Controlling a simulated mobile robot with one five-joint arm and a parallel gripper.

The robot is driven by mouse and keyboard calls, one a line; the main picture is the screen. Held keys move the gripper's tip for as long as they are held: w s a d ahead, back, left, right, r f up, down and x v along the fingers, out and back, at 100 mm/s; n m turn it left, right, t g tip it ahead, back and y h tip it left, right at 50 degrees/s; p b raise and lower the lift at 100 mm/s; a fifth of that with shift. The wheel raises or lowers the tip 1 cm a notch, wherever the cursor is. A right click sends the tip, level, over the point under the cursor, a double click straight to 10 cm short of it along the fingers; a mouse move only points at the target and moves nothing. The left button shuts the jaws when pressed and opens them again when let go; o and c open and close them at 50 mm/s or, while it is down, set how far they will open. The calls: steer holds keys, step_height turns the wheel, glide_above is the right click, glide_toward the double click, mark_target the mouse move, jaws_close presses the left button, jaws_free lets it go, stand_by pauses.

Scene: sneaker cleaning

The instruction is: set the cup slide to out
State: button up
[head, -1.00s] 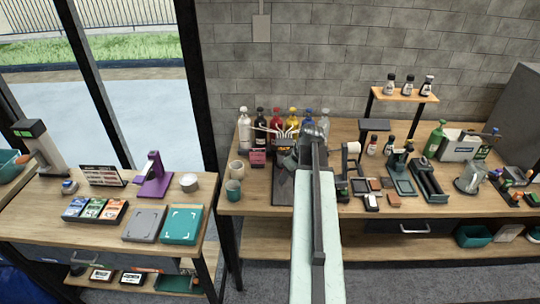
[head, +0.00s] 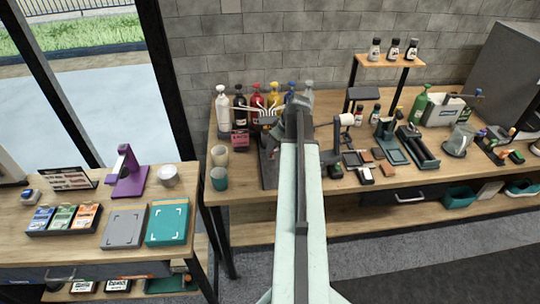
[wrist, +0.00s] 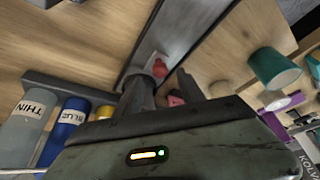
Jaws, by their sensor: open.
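My gripper shows in the wrist view (wrist: 162,90) as two dark fingers spread apart with nothing between them. Just beyond them a grey channel with dark edges (wrist: 190,20) runs across the wood top. A red piece (wrist: 159,68) on a pale block sits in the channel near the fingertips; I cannot tell whether they touch. This may be the cup slide, but its setting is unclear. In the head view the dark dispenser base (head: 268,168), with pale spouts above it, stands left of my arm. My arm hides its right side and my gripper there.
A teal cup (head: 219,178) and a beige cup (head: 219,155) stand left of the base. Several colour bottles (head: 256,100) line the back. Small blocks and dark stands (head: 390,145) fill the bench to the right. A separate table (head: 80,220) is at left.

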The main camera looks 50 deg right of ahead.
steer(key=b+x, duration=0.2)
steer(key=x, duration=0.1)
steer(key=shift+f, duration=0.35)
steer(key=shift+r, duration=0.15)
jaws_close()
stand_by(0.7)
